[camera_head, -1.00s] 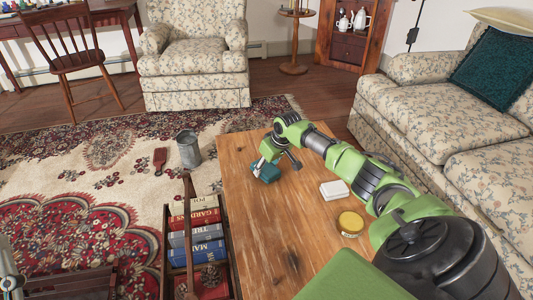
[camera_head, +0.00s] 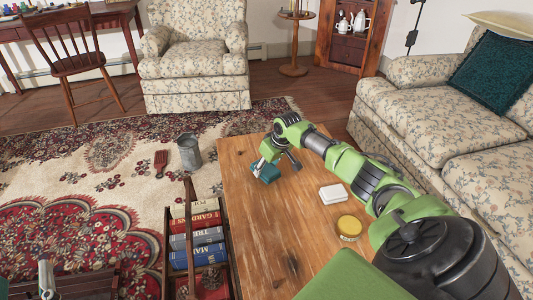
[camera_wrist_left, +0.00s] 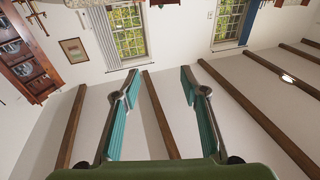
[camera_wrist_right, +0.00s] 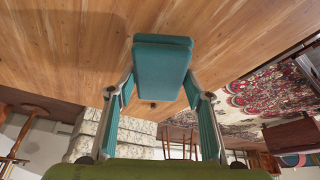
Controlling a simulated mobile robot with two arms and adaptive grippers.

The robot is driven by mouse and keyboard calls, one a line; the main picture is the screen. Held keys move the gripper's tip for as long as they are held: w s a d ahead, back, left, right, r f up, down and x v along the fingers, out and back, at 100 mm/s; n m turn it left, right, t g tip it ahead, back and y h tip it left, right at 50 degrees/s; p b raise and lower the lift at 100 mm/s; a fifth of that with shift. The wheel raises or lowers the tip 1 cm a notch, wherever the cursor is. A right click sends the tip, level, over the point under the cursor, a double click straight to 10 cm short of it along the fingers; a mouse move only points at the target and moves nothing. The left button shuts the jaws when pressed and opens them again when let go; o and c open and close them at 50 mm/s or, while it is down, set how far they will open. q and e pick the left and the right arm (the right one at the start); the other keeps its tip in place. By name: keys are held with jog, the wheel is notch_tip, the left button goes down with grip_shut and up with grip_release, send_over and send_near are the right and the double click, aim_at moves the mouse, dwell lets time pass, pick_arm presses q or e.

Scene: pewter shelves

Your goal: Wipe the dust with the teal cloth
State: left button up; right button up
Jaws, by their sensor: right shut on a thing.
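The teal cloth (camera_head: 264,172) is a folded pad on the wooden table (camera_head: 262,225), near its far left edge. My right gripper (camera_head: 270,160) is shut on it from above; its fingers grip the pad's two sides in the right wrist view (camera_wrist_right: 160,64). The pad looks at or just above the tabletop; contact is unclear. Pale worn streaks run over the table; I cannot tell dust from wear. In the left wrist view my left gripper (camera_wrist_left: 160,85) is open and empty, facing a wall and windows. Part of it shows at the lower left of the head view.
A white box (camera_head: 333,193) and a yellow round tin (camera_head: 349,226) stand on the table's right side, near my right arm. A wooden carrier with books (camera_head: 197,238) stands left of the table. A metal bucket (camera_head: 189,152) and a red brush (camera_head: 161,162) are on the rug.

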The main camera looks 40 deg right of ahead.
jog(key=shift+r, duration=0.3)
jog(key=shift+r+p, duration=0.3)
jog(key=shift+p, duration=0.3)
notch_tip(320, 180, up, 2)
jog(key=shift+p, duration=1.1)
pick_arm(q)
jog(key=s+a+f+g+y, duration=0.1)
jog(key=s+a+f+g, duration=0.1)
jog(key=f, duration=0.6)
jog(key=s+a+f+g+y, duration=0.2)
jog(key=s+f+g, duration=0.3)
jog(key=f+g, duration=0.2)
jog(key=shift+f, duration=0.85)
jog(key=shift+s, duration=0.1)
